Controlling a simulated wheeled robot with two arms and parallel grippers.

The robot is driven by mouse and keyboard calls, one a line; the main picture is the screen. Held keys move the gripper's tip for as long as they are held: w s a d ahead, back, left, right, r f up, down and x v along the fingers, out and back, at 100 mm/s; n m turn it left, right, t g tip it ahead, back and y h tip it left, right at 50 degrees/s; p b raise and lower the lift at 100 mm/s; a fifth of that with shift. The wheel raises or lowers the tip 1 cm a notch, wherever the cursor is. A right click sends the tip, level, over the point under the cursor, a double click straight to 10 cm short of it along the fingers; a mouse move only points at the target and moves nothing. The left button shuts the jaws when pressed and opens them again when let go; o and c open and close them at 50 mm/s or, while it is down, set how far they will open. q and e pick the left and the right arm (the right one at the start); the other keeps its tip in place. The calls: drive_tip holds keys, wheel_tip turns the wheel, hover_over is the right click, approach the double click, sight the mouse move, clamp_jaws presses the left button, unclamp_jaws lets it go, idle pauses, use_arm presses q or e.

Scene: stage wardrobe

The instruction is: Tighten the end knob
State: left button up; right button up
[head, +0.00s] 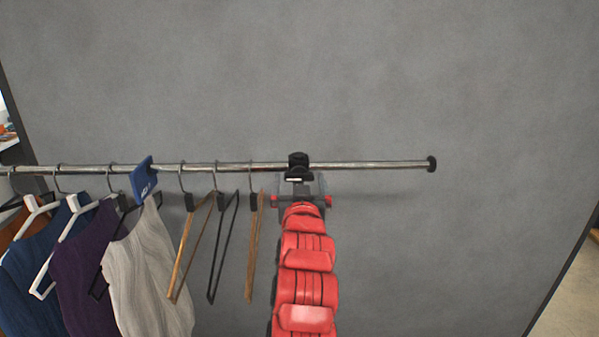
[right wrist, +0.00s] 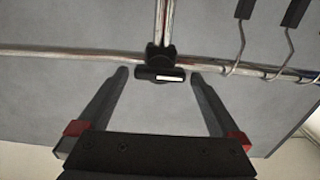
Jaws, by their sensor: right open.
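A chrome clothes rail (head: 375,164) runs across the head view, with a round black end piece (head: 432,163) at its right tip. A black clamp with a bar-shaped black knob (head: 299,174) sits on the rail left of that tip. In the right wrist view the knob (right wrist: 160,74) carries a white mark and lies roughly level. My right gripper (head: 299,184) is open just in front of this knob. Its two fingertips stand on either side of the knob, apart from it, with nothing gripped. My left gripper is not in view.
Bare wooden and black hangers (head: 255,245) hang just left of my right arm. A blue divider tag (head: 144,180) and several garments (head: 150,270) hang farther left. The rail right of the clamp is empty, before a grey wall (head: 460,80).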

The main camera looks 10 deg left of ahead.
drive_tip(key=shift+w+a+f, duration=0.1)
drive_tip(key=shift+w+a, duration=0.05)
drive_tip(key=shift+w, duration=0.35)
drive_tip(key=c, duration=1.2)
drive_tip(key=shift+o, duration=0.2)
